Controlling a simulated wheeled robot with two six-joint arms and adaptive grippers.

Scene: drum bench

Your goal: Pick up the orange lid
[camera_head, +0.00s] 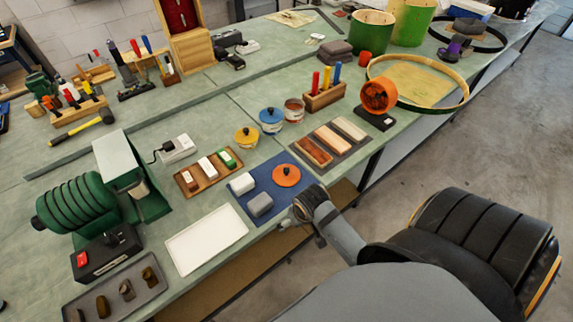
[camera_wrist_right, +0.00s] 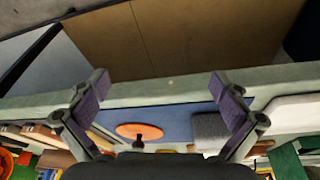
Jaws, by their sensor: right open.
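The orange lid (camera_head: 286,175) is a flat round disc with a small dark knob, lying on the blue mat (camera_head: 277,208) near the bench's front edge. It also shows in the right wrist view (camera_wrist_right: 139,131), ahead of my open fingers and left of centre. My right gripper (camera_head: 291,213) is at the front edge of the mat, apart from the lid; in the right wrist view its two fingers (camera_wrist_right: 163,88) are spread wide with nothing between them. My left gripper is not in view.
A white block (camera_head: 242,183) and a grey block (camera_head: 260,204) share the mat. A white tray (camera_head: 206,239) lies left, a rack of wood blocks (camera_head: 331,143) right. Jars with yellow (camera_head: 246,136) and blue (camera_head: 271,117) lids stand behind.

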